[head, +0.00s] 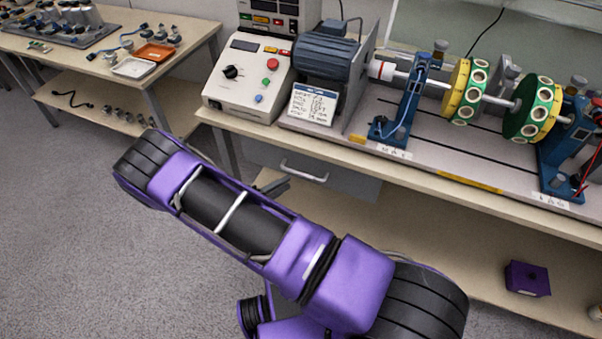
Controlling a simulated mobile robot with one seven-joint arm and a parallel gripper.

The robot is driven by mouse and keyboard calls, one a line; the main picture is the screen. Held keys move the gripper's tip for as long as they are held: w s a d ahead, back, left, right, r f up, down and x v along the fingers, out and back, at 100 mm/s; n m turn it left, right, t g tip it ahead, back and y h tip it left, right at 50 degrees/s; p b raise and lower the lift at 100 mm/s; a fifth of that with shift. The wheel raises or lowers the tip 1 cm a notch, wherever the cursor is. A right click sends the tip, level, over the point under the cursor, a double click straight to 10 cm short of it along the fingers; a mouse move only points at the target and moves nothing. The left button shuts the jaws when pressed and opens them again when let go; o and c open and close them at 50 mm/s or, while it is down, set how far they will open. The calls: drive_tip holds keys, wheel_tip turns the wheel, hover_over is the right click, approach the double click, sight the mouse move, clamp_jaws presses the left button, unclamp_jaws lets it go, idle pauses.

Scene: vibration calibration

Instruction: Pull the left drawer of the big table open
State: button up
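The big table (420,172) stands at the right, with the rig on its top. Its left drawer (345,186) has a grey front under the table edge and looks shut. A pale bar handle (304,172) runs across the drawer front. A small dark grey part, which looks like the tip of my gripper (272,186), shows just left of and below the handle. My purple and black arm hides the rest of it. I cannot tell whether it touches the drawer or whether its fingers are open.
A control box (247,78), a motor (330,55) and a shaft with green and yellow discs (461,90) stand on the big table. A purple box (527,279) sits on its lower shelf. A side table (195,36) with trays stands at the upper left. The grey floor (70,230) at left is clear.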

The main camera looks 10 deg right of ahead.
sight(301, 173)
drive_tip(key=x, duration=0.7)
drive_tip(key=shift+w+d, duration=0.2)
drive_tip(key=shift+d, duration=0.1)
clamp_jaws()
idle(1.0)
